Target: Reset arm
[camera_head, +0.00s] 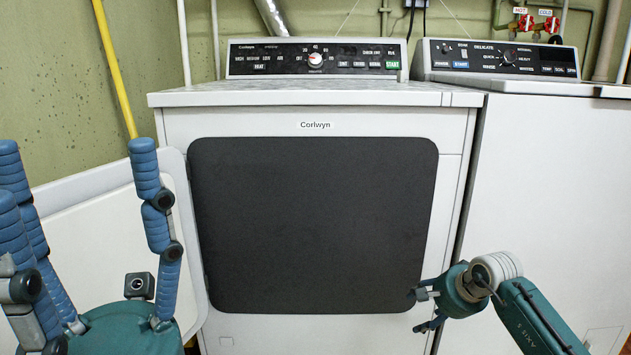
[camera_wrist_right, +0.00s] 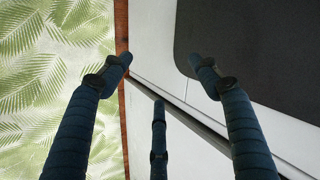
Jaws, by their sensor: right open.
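My right gripper (camera_head: 425,308) is at the lower right in the head view, in front of the lower right corner of the dryer's dark panel (camera_head: 315,225). In the right wrist view its blue fingers (camera_wrist_right: 160,75) are spread with nothing between them. I cannot tell if a fingertip touches the dryer front. My left gripper (camera_head: 75,170) stands large at the lower left, fingers pointing up and spread apart, with nothing seen between them. Its palm is partly cut off by the bottom edge.
A white dryer (camera_head: 312,145) stands ahead, with a washer (camera_head: 560,180) close at its right. A white rounded panel (camera_head: 95,225), perhaps an open door, is at the left behind my left gripper. A leaf-patterned surface (camera_wrist_right: 50,60) shows in the right wrist view.

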